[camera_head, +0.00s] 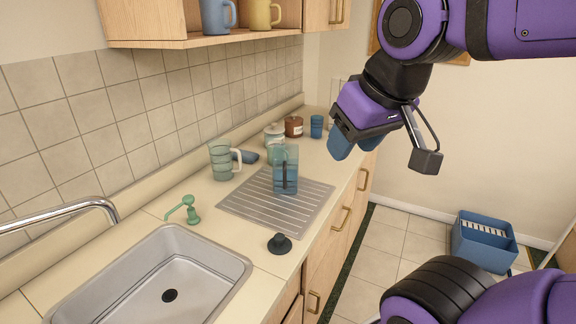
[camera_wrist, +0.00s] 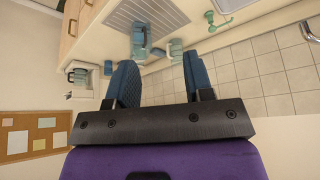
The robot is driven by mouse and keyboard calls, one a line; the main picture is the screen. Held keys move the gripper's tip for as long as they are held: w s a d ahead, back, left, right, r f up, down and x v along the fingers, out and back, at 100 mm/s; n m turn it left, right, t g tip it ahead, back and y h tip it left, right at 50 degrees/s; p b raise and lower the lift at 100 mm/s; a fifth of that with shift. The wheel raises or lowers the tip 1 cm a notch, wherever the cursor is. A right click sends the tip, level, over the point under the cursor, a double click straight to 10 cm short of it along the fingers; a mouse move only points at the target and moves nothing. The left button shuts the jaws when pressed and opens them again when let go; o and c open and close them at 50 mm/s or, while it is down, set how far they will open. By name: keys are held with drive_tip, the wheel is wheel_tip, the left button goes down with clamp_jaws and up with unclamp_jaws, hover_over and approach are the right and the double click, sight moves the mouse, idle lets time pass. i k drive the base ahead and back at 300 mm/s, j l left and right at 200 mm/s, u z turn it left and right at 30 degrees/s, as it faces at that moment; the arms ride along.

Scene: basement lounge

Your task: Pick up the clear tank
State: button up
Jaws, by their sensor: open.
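A see-through blue tank (camera_head: 291,172) with a dark upright strip on its front stands on the ribbed metal drainboard (camera_head: 262,206) beside the sink. It also shows in the wrist view (camera_wrist: 139,38), beyond my fingers. My gripper (camera_head: 356,145) is open and empty, with blue finger pads. It hangs in the air to the right of the tank and higher than the counter, apart from everything. In the wrist view my gripper (camera_wrist: 160,78) has a wide gap between its fingers.
A clear pitcher (camera_head: 221,160) stands left of the tank, with a blue item behind. Jars (camera_head: 293,126) and a blue cup (camera_head: 316,126) stand at the back. A dark stopper (camera_head: 280,243) lies near the front edge. The sink (camera_head: 155,275) is at the left.

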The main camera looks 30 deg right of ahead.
sight(286, 157)
drive_tip(key=k, duration=0.1)
drive_tip(key=i+l, duration=0.15)
drive_tip(key=l, duration=0.2)
drive_tip(key=i+l+u, duration=0.1)
drive_tip(key=l, duration=0.2)
drive_tip(key=i+l+u, duration=0.1)
drive_tip(key=l, duration=0.25)
drive_tip(key=i+l, duration=0.2)
drive_tip(key=l, duration=0.2)
drive_tip(key=i+l+u, duration=0.1)
drive_tip(key=l, duration=0.25)
